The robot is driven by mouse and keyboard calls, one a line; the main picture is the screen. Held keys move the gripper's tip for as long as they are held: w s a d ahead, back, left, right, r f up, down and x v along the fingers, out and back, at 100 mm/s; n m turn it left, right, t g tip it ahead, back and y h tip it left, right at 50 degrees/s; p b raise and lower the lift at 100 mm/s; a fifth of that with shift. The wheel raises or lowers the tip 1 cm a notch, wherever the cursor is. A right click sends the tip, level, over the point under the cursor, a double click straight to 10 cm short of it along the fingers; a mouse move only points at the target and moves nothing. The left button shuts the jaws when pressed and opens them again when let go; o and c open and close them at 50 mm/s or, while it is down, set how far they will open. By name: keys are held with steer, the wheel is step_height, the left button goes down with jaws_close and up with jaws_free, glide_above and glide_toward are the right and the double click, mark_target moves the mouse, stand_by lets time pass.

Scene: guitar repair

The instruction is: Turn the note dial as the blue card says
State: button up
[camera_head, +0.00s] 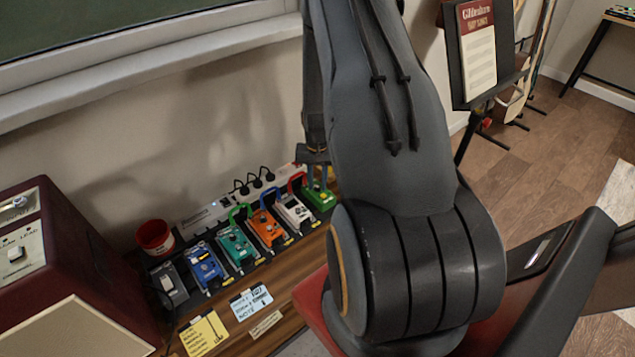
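The blue card (250,302) lies on the wooden bench in front of the pedals, with dark print too small to read reliably. A row of pedals stands behind it. The green pedal (319,197) is at the right end of the row, and my gripper (318,180) points down at its back part. My gripper is small in view and partly hidden by my arm; I cannot tell whether its fingers touch anything or how far apart they are. I cannot make out which knob is the note dial.
Blue (204,268), teal (237,249), orange (267,229) and white (294,212) pedals stand close together beside a power strip (208,214). A red cup (155,238), a dark red amplifier (75,270) and a yellow note (204,334) are at left. A music stand (484,55) is at right.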

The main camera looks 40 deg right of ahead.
steer(key=shift+c, duration=0.5)
jaws_close()
steer(key=shift+m, duration=0.3)
steer(key=shift+m+b, duration=0.95)
steer(key=shift+m, duration=1.65)
steer(key=shift+o, duration=0.5)
jaws_free()
